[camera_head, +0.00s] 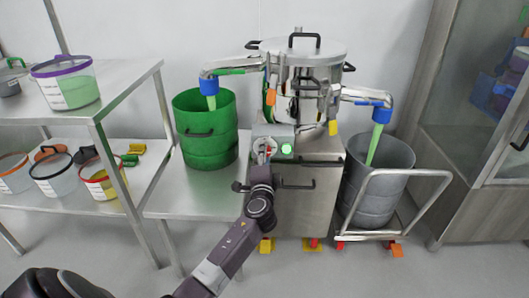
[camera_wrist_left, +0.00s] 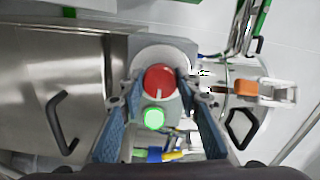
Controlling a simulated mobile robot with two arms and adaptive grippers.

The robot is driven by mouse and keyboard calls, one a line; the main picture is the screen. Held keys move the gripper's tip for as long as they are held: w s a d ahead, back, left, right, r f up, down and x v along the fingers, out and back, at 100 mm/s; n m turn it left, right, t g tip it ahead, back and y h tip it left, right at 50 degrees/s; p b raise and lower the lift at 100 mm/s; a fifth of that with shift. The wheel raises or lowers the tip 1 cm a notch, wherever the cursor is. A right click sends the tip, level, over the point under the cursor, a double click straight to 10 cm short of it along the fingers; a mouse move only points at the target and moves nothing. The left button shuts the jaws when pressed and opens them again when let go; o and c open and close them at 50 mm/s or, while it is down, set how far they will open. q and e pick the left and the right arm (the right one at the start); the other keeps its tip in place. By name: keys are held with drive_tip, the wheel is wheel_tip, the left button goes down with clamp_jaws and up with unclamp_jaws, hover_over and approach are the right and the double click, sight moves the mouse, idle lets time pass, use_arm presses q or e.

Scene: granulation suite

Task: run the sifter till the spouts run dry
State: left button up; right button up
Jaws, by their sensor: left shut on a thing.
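The steel sifter (camera_head: 303,90) stands in the middle, with a control box (camera_head: 272,132) on its front. A green lamp (camera_head: 287,149) is lit there; it also shows in the wrist view (camera_wrist_left: 154,118). My left gripper (camera_head: 265,157) is at the box, its fingers shut around the red knob (camera_wrist_left: 160,79). The left spout (camera_head: 209,85), with a blue sleeve, pours a green stream into the green drum (camera_head: 206,150). The right spout (camera_head: 372,103), also blue-sleeved, pours a green stream (camera_head: 374,143) into the grey bin (camera_head: 374,200). My right gripper is not in view.
A steel side table (camera_head: 194,192) holds the green drum. A wheeled trolley (camera_head: 432,204) carries the grey bin. Shelving (camera_head: 135,78) with lidded tubs (camera_head: 66,83) stands at left. A glass-door cabinet (camera_head: 455,110) stands at right. Grey floor is open in front.

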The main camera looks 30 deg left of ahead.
use_arm(q)
drive_tip(key=shift+m, duration=0.3)
drive_tip(key=o, duration=1.2)
drive_tip(key=shift+c, duration=0.2)
drive_tip(key=shift+d, duration=0.1)
drive_tip(key=v, duration=1.2)
